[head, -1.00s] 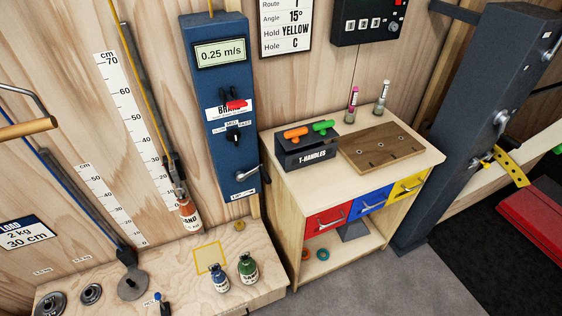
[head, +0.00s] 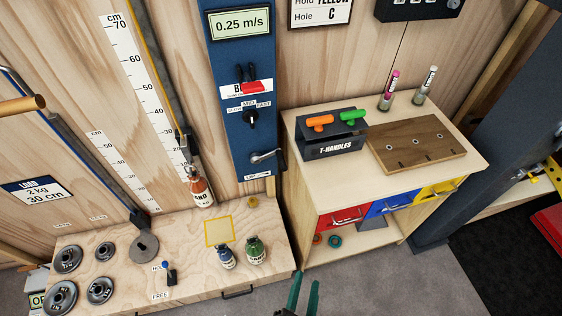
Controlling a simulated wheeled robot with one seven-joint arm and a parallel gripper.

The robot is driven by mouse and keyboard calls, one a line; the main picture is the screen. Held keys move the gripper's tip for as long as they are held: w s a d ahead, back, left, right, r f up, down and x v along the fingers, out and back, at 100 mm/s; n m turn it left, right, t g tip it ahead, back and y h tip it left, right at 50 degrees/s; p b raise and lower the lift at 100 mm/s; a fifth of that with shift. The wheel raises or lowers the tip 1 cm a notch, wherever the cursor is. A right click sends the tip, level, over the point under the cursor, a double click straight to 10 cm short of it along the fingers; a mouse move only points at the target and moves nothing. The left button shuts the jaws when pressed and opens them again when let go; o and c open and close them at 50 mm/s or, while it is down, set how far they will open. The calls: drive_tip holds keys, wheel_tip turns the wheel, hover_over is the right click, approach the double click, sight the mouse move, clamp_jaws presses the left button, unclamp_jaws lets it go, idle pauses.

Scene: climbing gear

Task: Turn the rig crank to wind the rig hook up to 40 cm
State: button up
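A crank with a wooden handle (head: 22,105) on a grey arm sticks in at the left edge; its hub is out of frame. A blue rope runs down from the upper left to a dark grey hook piece (head: 138,217), low beside the shorter cm scale (head: 112,172). A grey disc (head: 144,246) sits directly below the hook; I cannot tell whether they are joined. My gripper (head: 304,292) shows only as two green fingertips at the bottom edge, apart with nothing between them, well to the right of the crank.
A yellow rope holds a sand bottle (head: 201,190) by the taller scale (head: 148,90). The blue panel (head: 240,140) has a lever (head: 266,156). Two bottles and several weight plates (head: 68,259) stand on the low wooden bench (head: 195,285). A drawer cabinet (head: 298,225) stands right; grey floor (head: 390,285) is clear.

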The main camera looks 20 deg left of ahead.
drive_tip(key=w+a+f+m+y, duration=0.2)
drive_tip(key=w, duration=0.5)
drive_tip(key=m+y, duration=0.2)
drive_tip(key=y, duration=0.5)
approach(282, 162)
drive_tip(key=f, duration=0.2)
drive_tip(key=x, duration=1.1)
drive_tip(key=shift+d+r, duration=0.1)
drive_tip(key=shift+r, duration=0.3)
clamp_jaws()
